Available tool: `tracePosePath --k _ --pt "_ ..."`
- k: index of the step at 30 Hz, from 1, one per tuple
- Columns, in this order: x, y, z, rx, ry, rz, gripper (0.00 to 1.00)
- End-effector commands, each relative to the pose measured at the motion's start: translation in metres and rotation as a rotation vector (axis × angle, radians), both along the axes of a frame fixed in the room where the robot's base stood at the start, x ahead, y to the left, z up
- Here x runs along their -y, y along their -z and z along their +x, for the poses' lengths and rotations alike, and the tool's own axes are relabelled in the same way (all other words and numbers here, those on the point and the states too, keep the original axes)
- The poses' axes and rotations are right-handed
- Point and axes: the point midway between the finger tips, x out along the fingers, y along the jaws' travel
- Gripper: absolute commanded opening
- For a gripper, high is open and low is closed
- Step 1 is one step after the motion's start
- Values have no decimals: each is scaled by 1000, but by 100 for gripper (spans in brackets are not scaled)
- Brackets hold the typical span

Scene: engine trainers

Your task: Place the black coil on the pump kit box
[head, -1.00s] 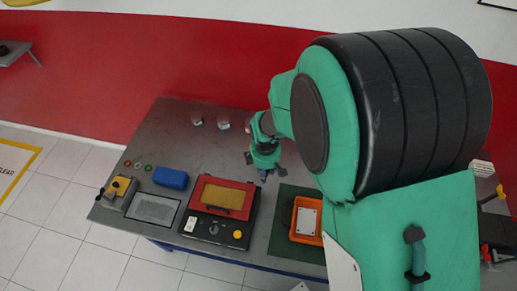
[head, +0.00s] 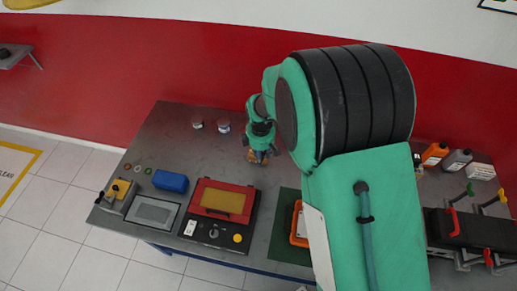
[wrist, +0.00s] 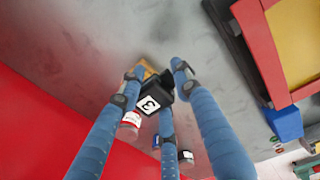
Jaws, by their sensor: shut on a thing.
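My gripper (head: 259,152) is over the back middle of the grey table in the head view. In the wrist view its blue fingers (wrist: 158,82) are closed around a small black block (wrist: 151,104) with a white label reading 3, which looks like the black coil. A yellow-orange part (wrist: 149,69) shows just beyond it; I cannot tell if it belongs to the block. No box is clearly marked as the pump kit box. A red and black case with a yellow panel (head: 222,201) lies in front of my gripper. An orange tray (head: 297,224) is partly hidden by my arm.
A blue box (head: 170,181), a grey framed plate (head: 153,212) and a yellow-topped device (head: 119,191) stand on the left. Small cans (head: 197,123) stand at the back near the red wall. Bottles (head: 435,154) and a black clamped part (head: 470,230) are at the right.

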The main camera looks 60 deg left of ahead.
Motion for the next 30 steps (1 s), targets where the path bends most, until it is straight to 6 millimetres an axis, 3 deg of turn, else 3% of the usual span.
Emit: tracePosePath --k 12,30 --pt "-53 5 23 0 1 0 2" --pt "-60 10 26 -1 1 -1 2"
